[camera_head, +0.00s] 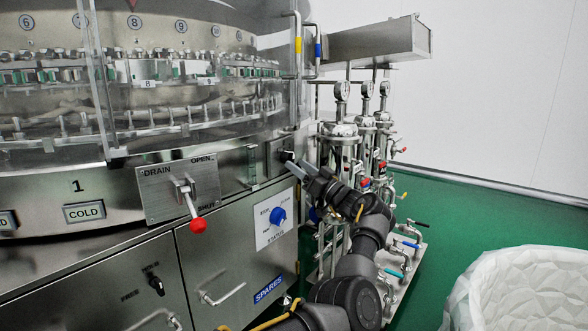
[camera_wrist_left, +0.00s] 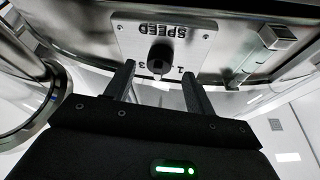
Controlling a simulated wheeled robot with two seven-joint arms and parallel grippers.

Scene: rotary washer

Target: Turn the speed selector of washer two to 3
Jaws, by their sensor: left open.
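The speed selector (camera_wrist_left: 160,56) is a black knob on a metal plate (camera_wrist_left: 198,46) marked SPEED, which appears upside down in the left wrist view. The digits 3 and 1 show on either side below the knob; a pale mark on the knob points down between them. In the head view the knob (camera_head: 287,156) is small, on the washer's right end. My left gripper (camera_head: 296,167) is open and empty, its tips close to the knob. In the wrist view its two fingers (camera_wrist_left: 158,72) stand apart, left and right of the knob, with no clear contact. My right gripper is not in view.
A red-tipped drain lever (camera_head: 198,225) sticks out left of my gripper. A blue status knob (camera_head: 278,216) sits below it. Pipes and gauges (camera_head: 341,91) stand close on the right. A white-lined bin (camera_head: 520,285) is at lower right.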

